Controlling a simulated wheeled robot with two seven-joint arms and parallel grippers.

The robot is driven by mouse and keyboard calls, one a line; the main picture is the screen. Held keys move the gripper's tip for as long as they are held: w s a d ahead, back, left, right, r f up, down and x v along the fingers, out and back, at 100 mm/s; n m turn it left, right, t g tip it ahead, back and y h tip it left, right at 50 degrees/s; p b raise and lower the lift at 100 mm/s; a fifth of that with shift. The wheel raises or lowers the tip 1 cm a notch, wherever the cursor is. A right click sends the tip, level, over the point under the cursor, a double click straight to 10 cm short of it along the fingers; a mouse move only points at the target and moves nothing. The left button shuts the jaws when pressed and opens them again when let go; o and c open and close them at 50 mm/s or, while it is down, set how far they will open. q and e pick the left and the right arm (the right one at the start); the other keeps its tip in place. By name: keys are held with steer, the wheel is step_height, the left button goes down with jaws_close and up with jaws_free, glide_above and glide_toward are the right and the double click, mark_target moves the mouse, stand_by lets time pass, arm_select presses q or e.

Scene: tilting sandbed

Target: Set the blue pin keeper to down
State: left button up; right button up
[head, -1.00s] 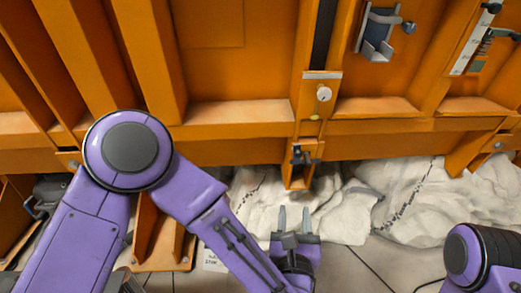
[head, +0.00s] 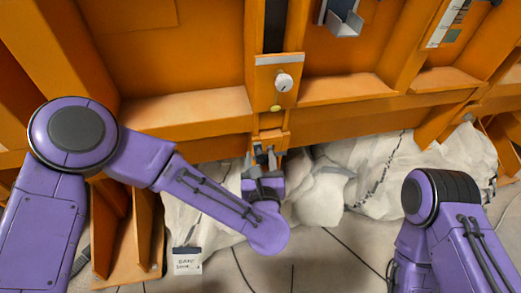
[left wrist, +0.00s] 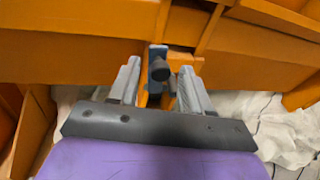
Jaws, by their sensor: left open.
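The pin keeper (left wrist: 158,66), a small dark blue-grey piece with a round knob, sits on an orange bracket low on the frame. In the left wrist view it shows between the fingertips of my left gripper (left wrist: 158,82). The fingers are open on either side of it, and I cannot tell whether either touches it. In the head view my left gripper (head: 265,157) is at the bracket below the white knob and largely covers the keeper. My right gripper is out of view; only part of my right arm shows.
An orange frame (head: 190,110) with ribs and ledges fills the back. A white knob (head: 284,82) is above the bracket, and a grey metal holder (head: 341,20) is at upper right. Pale crumpled sacking (head: 335,185) lies beneath. A small label card (head: 187,262) stands on the tiled floor.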

mark_target(261, 157)
arm_select(q)
steer(key=shift+w+a, duration=0.2)
steer(key=shift+w, duration=1.4)
steer(key=shift+c, duration=0.3)
jaws_close()
steer(key=shift+w+d+f+m+g+y+p, duration=0.25)
steer(key=shift+d+m, duration=0.3)
steer(key=shift+m, duration=0.35)
steer(key=shift+w+d+m+g+y, duration=0.15)
steer(key=shift+d+m+y, duration=0.2)
steer(key=shift+d+m, duration=0.4)
steer(key=shift+w+d+f+m+g+y+p, duration=0.2)
steer(key=shift+d+m+y, duration=0.15)
steer(key=shift+m, duration=0.7)
steer(key=shift+d, duration=0.1)
